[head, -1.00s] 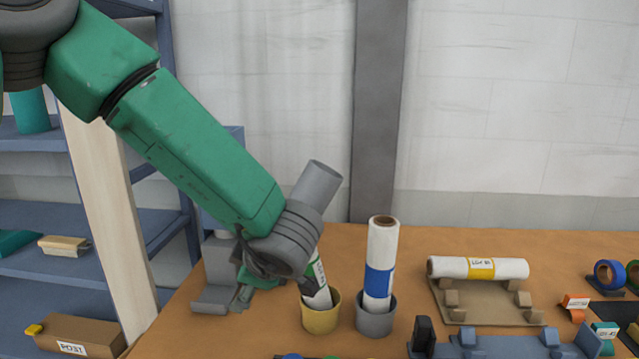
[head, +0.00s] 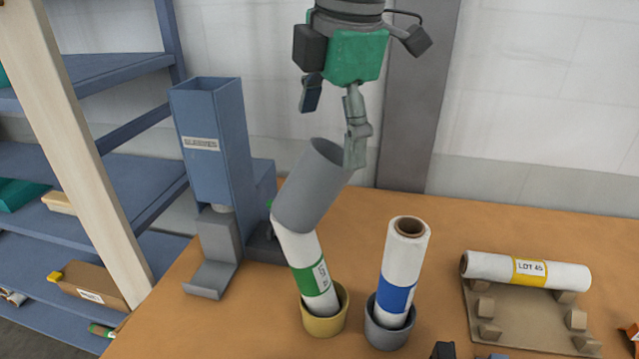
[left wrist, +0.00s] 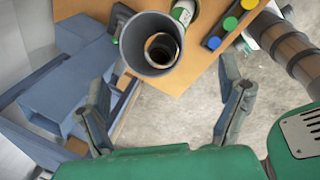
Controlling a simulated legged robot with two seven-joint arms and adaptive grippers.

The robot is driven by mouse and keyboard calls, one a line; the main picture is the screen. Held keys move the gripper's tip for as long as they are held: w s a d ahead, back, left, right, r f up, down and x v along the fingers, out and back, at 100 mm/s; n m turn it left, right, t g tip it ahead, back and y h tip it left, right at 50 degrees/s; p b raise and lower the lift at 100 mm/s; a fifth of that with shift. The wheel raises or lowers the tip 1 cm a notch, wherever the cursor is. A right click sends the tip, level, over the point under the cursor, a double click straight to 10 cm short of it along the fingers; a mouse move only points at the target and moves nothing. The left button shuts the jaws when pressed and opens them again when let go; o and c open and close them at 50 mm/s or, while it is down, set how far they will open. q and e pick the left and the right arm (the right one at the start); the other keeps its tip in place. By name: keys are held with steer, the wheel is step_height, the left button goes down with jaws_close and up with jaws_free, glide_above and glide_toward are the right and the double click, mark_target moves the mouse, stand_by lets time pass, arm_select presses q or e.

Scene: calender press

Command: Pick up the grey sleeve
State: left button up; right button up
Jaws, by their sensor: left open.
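The grey sleeve (head: 312,188) is a wide open tube, tilted to the right. It sits around the upper part of a white roll with a green band (head: 313,278), which leans in a yellow cup (head: 327,321). My left gripper (head: 332,132) is open and empty above the sleeve, one finger hanging by the sleeve's upper right rim; I cannot tell if it touches. In the left wrist view the sleeve (left wrist: 128,48) shows its open end with the roll's end inside, beyond my spread fingers (left wrist: 168,92). My right gripper is not in view.
A white roll with a blue band (head: 397,270) stands in a grey cup (head: 388,334) close on the right. A blue dispenser (head: 205,140) stands left. A LOT 45 roll (head: 490,268) lies on a cradle (head: 515,318) at right. Shelves (head: 120,185) are at far left.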

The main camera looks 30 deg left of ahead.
mark_target(314, 179)
arm_select(q)
steer(key=shift+w+f, duration=0.2)
steer(key=shift+f, duration=0.4)
steer(key=shift+w+f, duration=0.15)
steer(key=shift+f, duration=0.45)
steer(key=a+f, duration=0.4)
steer(key=f, duration=0.1)
steer(key=shift+d+f, duration=0.1)
steer(key=shift+f, duration=0.25)
steer(key=shift+w+d, duration=0.1)
steer(key=shift+d, duration=1.1)
steer(key=shift+d+r, duration=0.1)
steer(key=shift+d, duration=0.05)
steer(key=c, duration=1)
steer(key=shift+s+a, duration=0.2)
steer(key=shift+a, duration=0.75)
steer(key=shift+c, duration=0.2)
steer(key=shift+d, duration=0.3)
steer(key=shift+c, duration=0.6)
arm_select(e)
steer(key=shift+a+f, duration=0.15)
